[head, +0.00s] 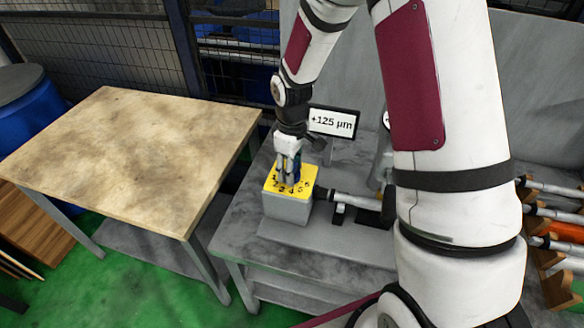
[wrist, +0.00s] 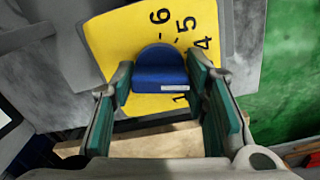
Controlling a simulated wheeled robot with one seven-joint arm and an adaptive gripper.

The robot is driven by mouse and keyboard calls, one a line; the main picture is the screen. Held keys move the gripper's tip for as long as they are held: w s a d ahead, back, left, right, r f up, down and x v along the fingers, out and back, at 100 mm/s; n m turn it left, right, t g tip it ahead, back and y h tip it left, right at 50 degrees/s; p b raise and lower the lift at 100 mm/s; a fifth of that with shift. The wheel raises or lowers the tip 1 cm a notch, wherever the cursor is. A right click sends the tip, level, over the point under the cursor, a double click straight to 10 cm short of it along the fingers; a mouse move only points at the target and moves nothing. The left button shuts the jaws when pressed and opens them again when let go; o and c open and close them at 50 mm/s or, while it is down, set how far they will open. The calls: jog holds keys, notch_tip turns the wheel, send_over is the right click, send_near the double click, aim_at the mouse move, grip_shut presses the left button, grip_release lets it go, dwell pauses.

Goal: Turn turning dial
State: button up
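The turning dial (wrist: 160,72) is a blue knob with a rounded end and a small white mark, set on a yellow number plate. In the wrist view, my gripper (wrist: 160,78) has one green-padded finger on each side of the dial, with no clear gap at either side. In the head view, my gripper (head: 289,172) points down onto the dial, which it largely hides. The yellow plate (head: 272,185) tops a grey box and carries black numbers. In the wrist view, 4, 5, 6 and 1 can be made out, and the fingers cover other parts.
A display (head: 333,122) behind the box reads +125 µm. The box stands on a grey machine table (head: 240,235). A wooden-topped table (head: 125,150) stands left with a clear top. Several cylindrical parts sit in a wooden rack (head: 553,275) at right.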

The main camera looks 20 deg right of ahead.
jog(key=shift+o, duration=1.4)
jog(key=shift+r, duration=0.1)
notch_tip(320, 180, up, 12)
